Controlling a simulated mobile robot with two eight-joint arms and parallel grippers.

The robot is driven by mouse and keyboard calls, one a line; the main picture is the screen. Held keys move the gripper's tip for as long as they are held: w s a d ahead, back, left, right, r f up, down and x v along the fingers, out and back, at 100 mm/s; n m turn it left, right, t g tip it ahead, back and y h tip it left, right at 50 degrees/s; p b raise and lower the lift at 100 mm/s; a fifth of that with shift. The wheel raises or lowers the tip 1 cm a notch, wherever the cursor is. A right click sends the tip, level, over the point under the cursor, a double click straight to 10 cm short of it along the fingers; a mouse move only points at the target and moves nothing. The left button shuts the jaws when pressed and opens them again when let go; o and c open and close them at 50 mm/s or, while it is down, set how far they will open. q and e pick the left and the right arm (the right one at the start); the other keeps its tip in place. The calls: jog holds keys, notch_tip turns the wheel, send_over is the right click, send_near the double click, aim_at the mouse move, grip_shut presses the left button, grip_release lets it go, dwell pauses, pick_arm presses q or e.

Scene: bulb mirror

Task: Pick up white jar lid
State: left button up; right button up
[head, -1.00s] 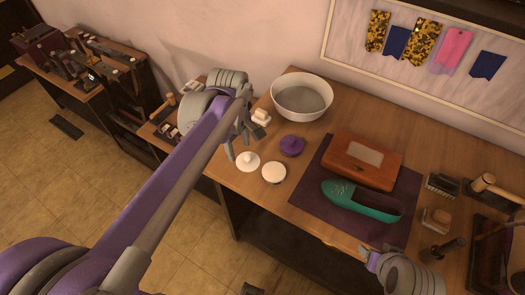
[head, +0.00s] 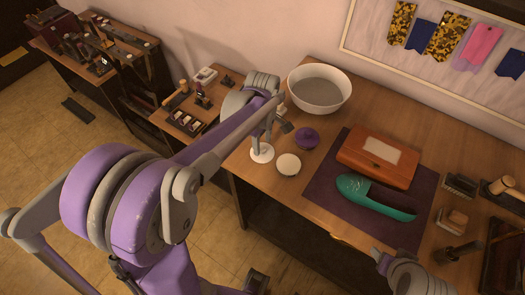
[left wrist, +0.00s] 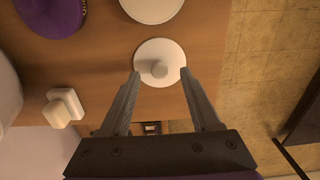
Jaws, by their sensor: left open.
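The white jar lid (head: 262,154) is a round disc with a small knob on top. It lies flat near the table's left front edge. In the left wrist view the lid (left wrist: 160,50) shows with its knob between the fingertips. My left gripper (head: 267,142) is open, over the lid, and its fingers partly cover it in the head view. In the left wrist view the open fingers (left wrist: 160,75) reach the lid's near rim; I cannot tell whether they touch it. My right gripper (head: 380,258) is at the lower right, its jaws unclear.
A second white round thing (head: 288,164) lies close beside the lid. A purple round object (head: 306,138), a small white block (left wrist: 62,108) and a white bowl (head: 319,91) are nearby. A dark mat (head: 324,188) holds a brown box (head: 362,170) and a green object (head: 362,195).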

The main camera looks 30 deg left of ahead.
aim_at(262, 151)
pick_arm(q)
notch_tip(262, 151, down, 3)
jog(key=shift+r, duration=0.2)
grip_shut()
